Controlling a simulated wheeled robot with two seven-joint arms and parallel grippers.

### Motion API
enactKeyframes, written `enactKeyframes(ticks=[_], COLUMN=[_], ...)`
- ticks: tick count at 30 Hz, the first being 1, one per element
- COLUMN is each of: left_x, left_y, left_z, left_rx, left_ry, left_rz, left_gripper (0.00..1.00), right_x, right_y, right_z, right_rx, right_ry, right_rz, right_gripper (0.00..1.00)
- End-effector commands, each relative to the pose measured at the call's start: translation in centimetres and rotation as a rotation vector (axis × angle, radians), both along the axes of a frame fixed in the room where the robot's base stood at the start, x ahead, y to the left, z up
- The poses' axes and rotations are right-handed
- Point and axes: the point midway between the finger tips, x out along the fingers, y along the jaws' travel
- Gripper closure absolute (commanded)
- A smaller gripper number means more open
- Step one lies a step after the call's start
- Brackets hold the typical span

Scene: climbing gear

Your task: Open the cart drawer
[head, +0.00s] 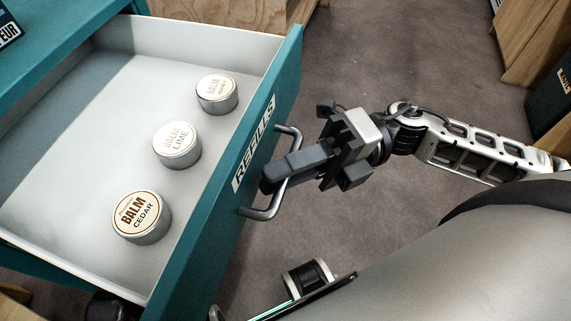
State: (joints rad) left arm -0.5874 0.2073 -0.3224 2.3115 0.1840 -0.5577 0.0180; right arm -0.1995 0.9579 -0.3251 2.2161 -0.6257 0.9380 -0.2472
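The cart drawer (65,205) is pulled well out of the teal cart (55,45), and its white inside shows. Its teal front (222,215) carries a "REFILLS" label and a grey bar handle (262,213). My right gripper (272,180) is at the middle of the handle, its fingers close together and reaching across the bar. The fingers appear closed around the handle, whose middle they hide. My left gripper does not show.
Three round balm tins stand in the drawer: a cedar tin (141,215), a lime tin (177,145) and a third tin (216,94). Brown carpet (390,50) lies open beyond my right arm. Wooden furniture (535,40) stands at the upper right.

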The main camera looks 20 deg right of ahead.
Motion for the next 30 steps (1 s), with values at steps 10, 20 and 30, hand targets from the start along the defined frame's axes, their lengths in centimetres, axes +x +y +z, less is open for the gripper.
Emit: enactKeyframes(ticks=[10,20,30], left_x=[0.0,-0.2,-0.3], left_y=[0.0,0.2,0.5], left_z=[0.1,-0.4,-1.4], left_rx=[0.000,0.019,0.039], left_ry=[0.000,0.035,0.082], left_rz=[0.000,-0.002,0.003], left_gripper=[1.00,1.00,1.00], right_x=[0.0,0.4,0.8], right_y=[-0.6,-7.3,-14.2], right_z=[-0.1,-1.0,-1.8], right_rx=[-0.001,-0.006,-0.001], right_ry=[0.002,0.006,0.001], right_rz=[0.000,-0.004,-0.002], right_gripper=[0.80,0.80,0.80])
